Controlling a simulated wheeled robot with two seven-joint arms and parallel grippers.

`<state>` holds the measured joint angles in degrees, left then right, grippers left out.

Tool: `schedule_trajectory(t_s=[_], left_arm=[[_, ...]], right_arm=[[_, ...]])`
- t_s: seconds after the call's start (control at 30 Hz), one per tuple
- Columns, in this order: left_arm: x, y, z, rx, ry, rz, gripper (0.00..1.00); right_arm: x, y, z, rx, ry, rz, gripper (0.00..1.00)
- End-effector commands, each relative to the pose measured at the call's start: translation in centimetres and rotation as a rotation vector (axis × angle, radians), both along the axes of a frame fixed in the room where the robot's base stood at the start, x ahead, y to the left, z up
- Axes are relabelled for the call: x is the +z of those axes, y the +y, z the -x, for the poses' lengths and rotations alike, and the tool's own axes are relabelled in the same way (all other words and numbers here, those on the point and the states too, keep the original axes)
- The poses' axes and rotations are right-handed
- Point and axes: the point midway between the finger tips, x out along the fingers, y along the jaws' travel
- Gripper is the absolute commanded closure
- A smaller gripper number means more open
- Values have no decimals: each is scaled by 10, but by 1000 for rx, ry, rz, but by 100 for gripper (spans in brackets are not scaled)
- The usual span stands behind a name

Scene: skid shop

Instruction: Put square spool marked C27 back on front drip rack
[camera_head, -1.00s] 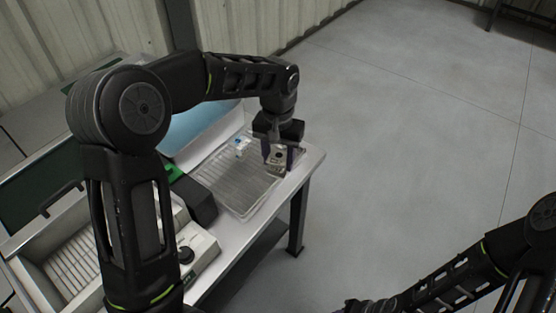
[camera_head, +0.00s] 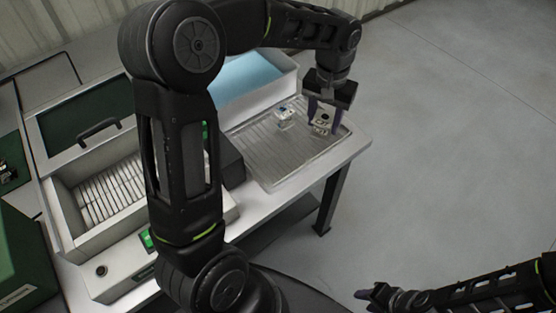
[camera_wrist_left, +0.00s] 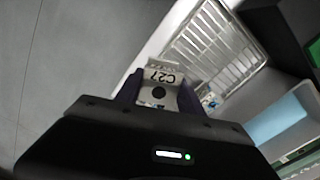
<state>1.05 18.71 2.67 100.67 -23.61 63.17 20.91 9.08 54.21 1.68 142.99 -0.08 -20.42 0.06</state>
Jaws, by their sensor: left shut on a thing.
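The square spool marked C27 (camera_head: 322,120) is a pale block with a dark hole, and its C27 label reads upside down in the left wrist view (camera_wrist_left: 160,76). My left gripper (camera_head: 324,116) is shut on it, a finger on each side (camera_wrist_left: 158,94). The spool is at the right part of a wire drip rack (camera_head: 275,164), which also shows in the left wrist view (camera_wrist_left: 211,47). I cannot tell whether the spool touches the rack. My right gripper (camera_head: 372,294) is low at the right, away from the table; its jaws are too small to read.
Another small white-and-blue item (camera_head: 284,114) sits on the rack, left of the held spool. A white bin with a blue inside (camera_head: 250,78) stands behind. An open tank (camera_head: 66,205) is at the left. Floor right of the table is clear.

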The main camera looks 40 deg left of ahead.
Motion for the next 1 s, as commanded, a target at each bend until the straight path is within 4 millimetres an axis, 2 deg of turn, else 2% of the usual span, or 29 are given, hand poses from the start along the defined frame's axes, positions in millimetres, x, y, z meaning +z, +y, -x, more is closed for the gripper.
schedule_trajectory(t_s=[0.03, 0.1, 0.2, 0.3, 0.4, 0.73, 0.87, 1.0], left_arm=[[-1, 19, 12, 61, -4, -2, 100], [1, 40, 30, 145, -4, -1, 100], [5, 63, 56, 254, -3, 1, 100], [8, 77, 73, 325, -2, 1, 100], [10, 82, 80, 351, -1, 1, 100], [7, 81, 80, 351, 2, 0, 100], [-11, 81, 81, 351, 6, 1, 100], [-37, 81, 81, 351, 6, 0, 100]], right_arm=[[-12, 0, 0, 0, 0, 0, 64], [-20, 0, 0, 0, -1, 0, 64], [-28, 0, 0, 0, -1, 0, 64], [-33, 0, 0, -1, -2, 0, 64], [-33, 0, 0, -1, -2, 0, 64], [-32, 0, -1, -1, -2, 0, 64], [-33, 0, -1, -1, -2, 0, 64], [-33, 0, -1, -1, -2, 0, 64]])
